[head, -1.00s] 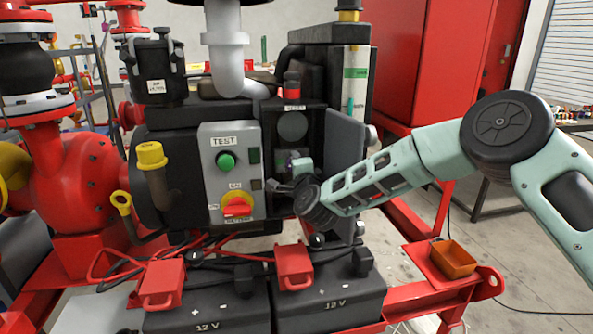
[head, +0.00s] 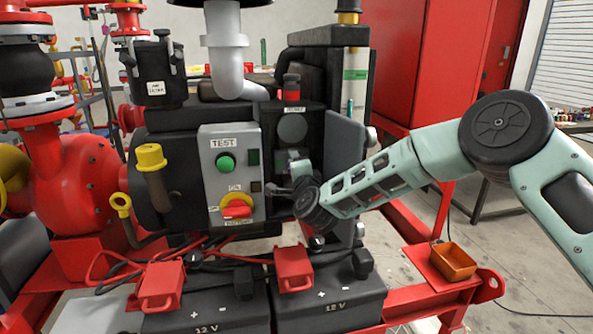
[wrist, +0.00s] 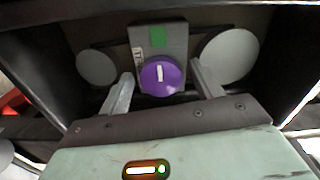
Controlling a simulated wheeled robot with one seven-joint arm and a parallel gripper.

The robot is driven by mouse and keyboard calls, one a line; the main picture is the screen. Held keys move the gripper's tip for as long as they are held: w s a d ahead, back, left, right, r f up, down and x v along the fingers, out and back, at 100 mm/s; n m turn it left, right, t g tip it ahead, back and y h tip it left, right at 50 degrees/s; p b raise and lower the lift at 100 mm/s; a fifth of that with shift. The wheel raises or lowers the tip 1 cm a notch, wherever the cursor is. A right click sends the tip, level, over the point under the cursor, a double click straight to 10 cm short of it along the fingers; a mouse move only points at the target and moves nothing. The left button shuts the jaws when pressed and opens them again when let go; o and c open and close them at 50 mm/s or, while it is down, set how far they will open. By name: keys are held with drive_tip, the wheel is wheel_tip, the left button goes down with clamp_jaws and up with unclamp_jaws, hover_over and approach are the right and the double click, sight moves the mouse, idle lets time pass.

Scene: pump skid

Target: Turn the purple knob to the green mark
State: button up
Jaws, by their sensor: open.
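The purple knob (wrist: 161,77) shows in the wrist view on a grey housing, with a white pointer line on its face standing close to upright. A green mark (wrist: 158,37) is on the housing just above the knob. My gripper (wrist: 160,88) is open, with one finger on each side of the knob; a gap shows on both sides, and I cannot tell any contact. In the head view my gripper (head: 288,180) reaches into the open black cabinet, where my own wrist hides the knob.
The cabinet's grey door (head: 344,145) stands open just right of my wrist. A grey panel (head: 222,188) with a green button and a red-yellow switch is to the left. Two 12 V batteries (head: 330,310) lie below. Pale round discs (wrist: 229,57) flank the knob.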

drive_tip(key=shift+s, duration=0.1)
drive_tip(key=b+v, duration=0.3)
drive_tip(key=v, duration=1.4)
drive_tip(key=shift+s+r, duration=0.1)
drive_tip(key=shift+s, duration=0.05)
